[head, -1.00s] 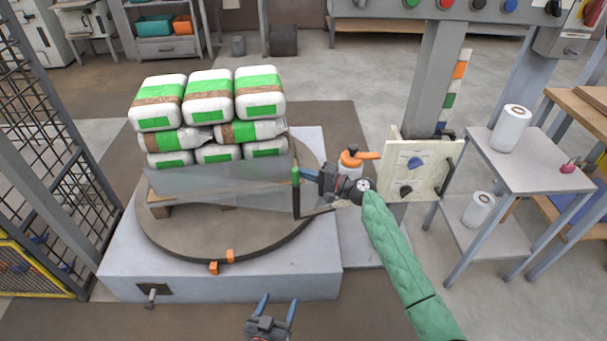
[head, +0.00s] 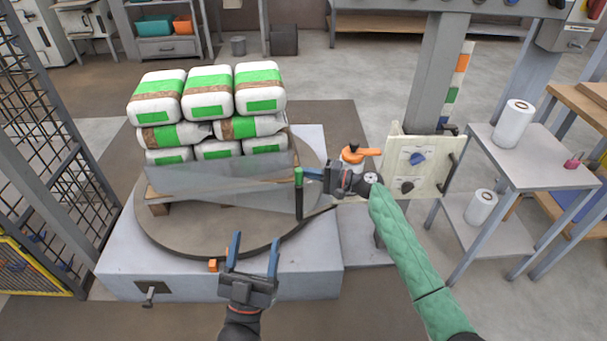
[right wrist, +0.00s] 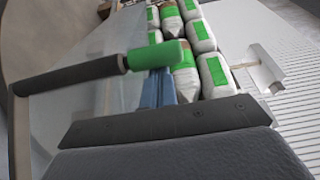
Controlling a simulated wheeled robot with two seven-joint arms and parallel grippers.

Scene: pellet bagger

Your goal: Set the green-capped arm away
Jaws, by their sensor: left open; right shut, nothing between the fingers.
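The green-capped arm is a dark upright bar with a green cap (head: 299,175), standing at the right edge of the turntable (head: 220,243). My right gripper (head: 312,174) is shut and empty, its fingertips right beside the green cap. In the right wrist view the green cap (right wrist: 160,55) and its dark bar lie just in front of the blue fingers (right wrist: 155,88); I cannot tell whether they touch. My left gripper (head: 253,255) is open and empty, over the front of the turntable base. A clear film sheet (head: 220,178) spans the front of the load.
Green-and-white bags (head: 208,95) are stacked on a pallet on the turntable. A grey side table (head: 530,165) holds white rolls. A mesh fence (head: 62,130) is at left.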

